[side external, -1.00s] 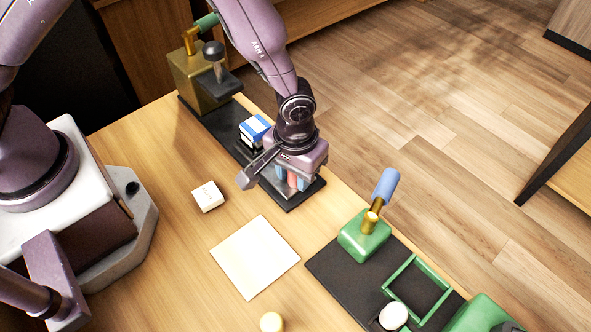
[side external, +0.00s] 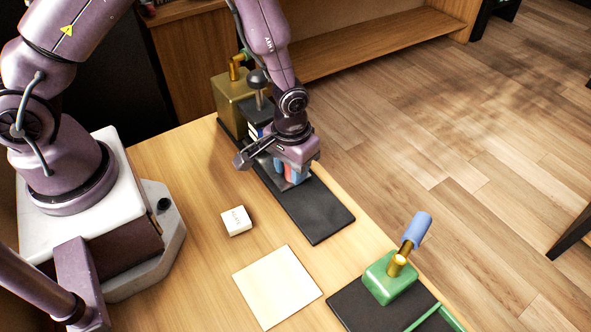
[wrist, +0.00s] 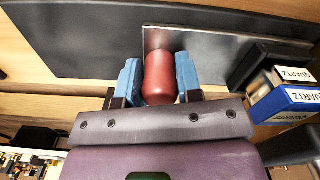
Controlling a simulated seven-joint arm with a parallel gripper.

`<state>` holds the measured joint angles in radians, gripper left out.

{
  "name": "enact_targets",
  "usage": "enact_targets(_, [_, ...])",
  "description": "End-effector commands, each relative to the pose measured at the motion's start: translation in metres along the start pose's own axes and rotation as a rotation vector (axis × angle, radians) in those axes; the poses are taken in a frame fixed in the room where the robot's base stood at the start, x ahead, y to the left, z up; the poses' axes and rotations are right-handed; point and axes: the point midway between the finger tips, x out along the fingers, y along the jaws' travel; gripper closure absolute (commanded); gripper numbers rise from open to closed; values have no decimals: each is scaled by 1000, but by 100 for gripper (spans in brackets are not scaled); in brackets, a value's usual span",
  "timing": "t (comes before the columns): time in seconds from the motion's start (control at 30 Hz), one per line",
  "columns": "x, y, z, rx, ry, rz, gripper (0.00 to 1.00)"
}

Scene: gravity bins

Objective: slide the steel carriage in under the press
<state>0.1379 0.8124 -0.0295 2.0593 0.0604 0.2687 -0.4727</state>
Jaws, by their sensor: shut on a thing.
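The steel carriage (wrist: 212,48) is a flat grey plate with an upright red handle (wrist: 160,78). It lies on the long dark base (side external: 312,218) of the gold press (side external: 234,97). My gripper (side external: 290,172) is shut on the red handle, with one blue fingertip on each side. Blue, white and dark blocks marked QUARTZ (wrist: 290,103) are stacked by the carriage's far end. In the side view my gripper partly hides the stack, close to the press's dark plunger (side external: 258,80). I cannot tell exactly how far under the plunger it is.
A white labelled block (side external: 236,220) and a pale square sheet (side external: 278,287) lie on the table beside the base. A green fixture (side external: 389,277) with a blue-gripped lever stands at the lower right. The base's near end is bare.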

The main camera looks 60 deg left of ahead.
Motion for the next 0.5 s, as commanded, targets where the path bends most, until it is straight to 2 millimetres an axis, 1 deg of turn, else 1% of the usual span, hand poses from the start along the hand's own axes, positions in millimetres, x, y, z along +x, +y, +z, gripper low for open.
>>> enact_targets(0.03, [0, -7, -2, -9, 1, -10, 100])
enact_targets(0.07, [0, -8, -2, -9, 1, -11, 65])
enact_targets(0.1, [-1, -7, -2, -9, 1, -10, 56])
enact_targets(0.17, [0, -7, -2, -9, 1, -10, 42])
enact_targets(0.5, [-3, -4, -2, -6, 2, -6, 42])
